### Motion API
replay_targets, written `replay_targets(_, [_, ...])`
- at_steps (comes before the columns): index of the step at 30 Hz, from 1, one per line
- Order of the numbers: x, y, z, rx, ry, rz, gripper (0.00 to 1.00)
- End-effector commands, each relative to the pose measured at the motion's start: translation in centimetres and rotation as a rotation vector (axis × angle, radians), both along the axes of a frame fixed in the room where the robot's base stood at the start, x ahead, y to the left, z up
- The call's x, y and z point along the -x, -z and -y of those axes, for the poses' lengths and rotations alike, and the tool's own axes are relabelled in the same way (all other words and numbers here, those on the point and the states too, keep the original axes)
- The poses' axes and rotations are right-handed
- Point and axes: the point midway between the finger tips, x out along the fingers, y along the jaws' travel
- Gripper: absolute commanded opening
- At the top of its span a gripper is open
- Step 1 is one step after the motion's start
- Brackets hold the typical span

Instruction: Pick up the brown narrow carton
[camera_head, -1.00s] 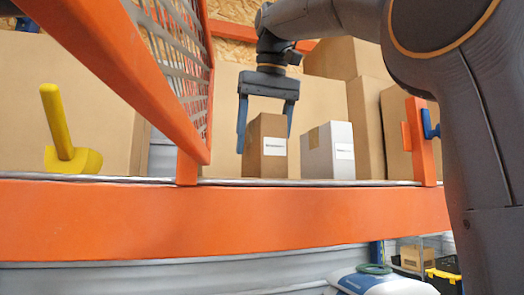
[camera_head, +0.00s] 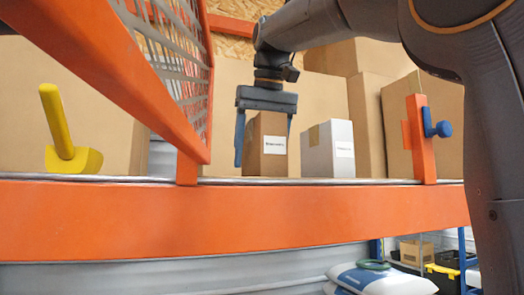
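The brown narrow carton (camera_head: 267,150), with a white label on its front, stands upright on the shelf, left of a white carton (camera_head: 333,150). My gripper (camera_head: 264,148) points down over the brown carton, its palm just above the carton's top. Its blue fingers are apart: one reaches down along the carton's left side, the other shows at the upper right edge, its lower part hidden behind the carton. The fingers look as wide apart as before; whether they touch the carton I cannot tell.
An orange beam (camera_head: 230,220) runs along the shelf front. An orange mesh frame (camera_head: 168,75) stands close on the left, near a yellow handled object (camera_head: 66,140). Large cardboard boxes (camera_head: 365,105) stand behind. An orange post with a blue knob (camera_head: 421,140) is at right.

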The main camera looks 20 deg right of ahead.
Motion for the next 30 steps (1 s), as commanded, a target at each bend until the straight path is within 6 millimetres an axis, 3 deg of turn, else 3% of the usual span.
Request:
replay_targets(11, [0.01, 0.13, 0.0, 0.0, 0.0, 0.0, 0.67])
replay_targets(21, [0.02, 0.14, 0.0, 0.0, 0.0, 0.0, 0.1])
replay_targets(30, [0.01, -0.07, -0.01, 0.0, 0.0, 0.001, 0.09])
